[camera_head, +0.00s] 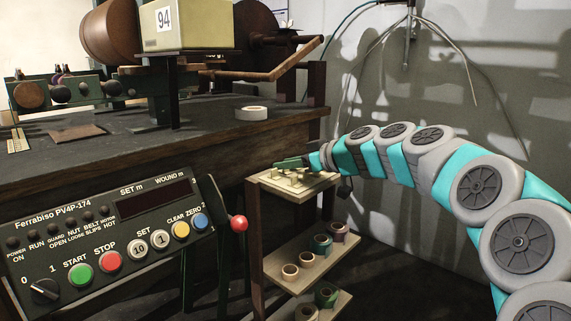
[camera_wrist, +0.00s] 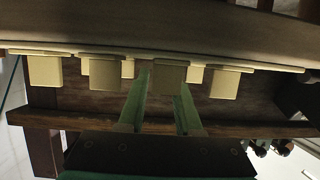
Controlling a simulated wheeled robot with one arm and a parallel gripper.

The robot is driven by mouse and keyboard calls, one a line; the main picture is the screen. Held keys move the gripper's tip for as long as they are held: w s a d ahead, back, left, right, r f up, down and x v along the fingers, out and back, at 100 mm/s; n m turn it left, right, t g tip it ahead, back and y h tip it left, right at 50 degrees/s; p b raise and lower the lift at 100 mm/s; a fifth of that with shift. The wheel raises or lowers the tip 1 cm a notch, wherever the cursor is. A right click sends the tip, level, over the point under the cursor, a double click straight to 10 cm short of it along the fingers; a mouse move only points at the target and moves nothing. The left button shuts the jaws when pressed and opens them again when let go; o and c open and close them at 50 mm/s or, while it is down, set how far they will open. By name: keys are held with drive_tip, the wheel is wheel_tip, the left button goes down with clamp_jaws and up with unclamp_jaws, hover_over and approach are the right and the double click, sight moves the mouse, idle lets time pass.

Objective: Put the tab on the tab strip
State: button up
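My gripper (camera_head: 290,163) is low over the top shelf of a small wooden stand at the end of my arm. In the head view, cream pieces (camera_head: 296,179) lie on that shelf, partly hidden by my gripper. I cannot tell which piece is the tab or the tab strip.
The stand's lower shelves hold several tape rolls (camera_head: 320,243). In front is a control panel (camera_head: 110,240) with a red-knobbed lever (camera_head: 238,223). A grey wall stands behind.

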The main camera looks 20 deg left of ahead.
drive_tip(key=v, duration=1.1)
drive_tip(key=shift+d, duration=0.15)
drive_tip(key=s+d+f+m+g+h, duration=0.1)
drive_tip(key=s+d+f+m+h, duration=0.2)
drive_tip(key=s+f, duration=0.4)
drive_tip(key=s+d+f+m+g+h, duration=0.15)
drive_tip(key=s+d+f, duration=0.3)
drive_tip(key=s, duration=0.55)
drive_tip(key=s+d+f+m+g+h, duration=0.2)
drive_tip(key=s+d+f+m+h, duration=0.2)
drive_tip(key=s+d+f, duration=0.4)
drive_tip(key=s+d+f+m+g+h, duration=0.2)
drive_tip(key=s+d+f+m+h, duration=0.2)
drive_tip(key=s+d+f, duration=0.5)
drive_tip(key=s+d+m, duration=0.1)
drive_tip(key=s+d, duration=0.4)
drive_tip(key=s, duration=0.1)
drive_tip(key=shift+s, duration=0.25)
drive_tip(key=shift+h, duration=0.25)
